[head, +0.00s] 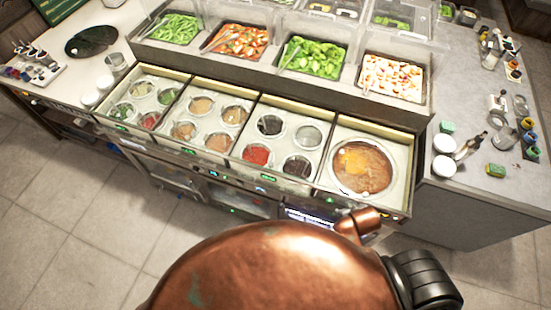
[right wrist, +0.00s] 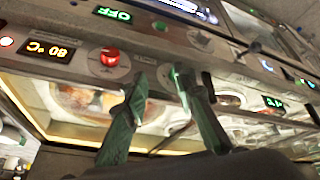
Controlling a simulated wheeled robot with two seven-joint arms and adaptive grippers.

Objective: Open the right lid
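A row of four wells is set in the counter in the head view. The rightmost well (head: 399,190) holds one big round pot of brown-orange soup (head: 362,168). I cannot make out for certain whether a clear lid covers it. Clear raised covers stand over the vegetable trays behind, the rightmost one (head: 402,37) above a tray of pale chopped food. My right gripper (right wrist: 162,78) shows in the right wrist view, with two green fingers apart and nothing seen between them. It is close to the counter's front panel, by a red knob (right wrist: 110,57). My left gripper is not in view.
The front panel (right wrist: 150,40) carries knobs and lit displays. The other wells hold small round sauce pots (head: 257,155). White containers (head: 444,166) and a green can (head: 495,170) stand on the right counter (head: 470,205). Tiled floor (head: 60,220) lies in front.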

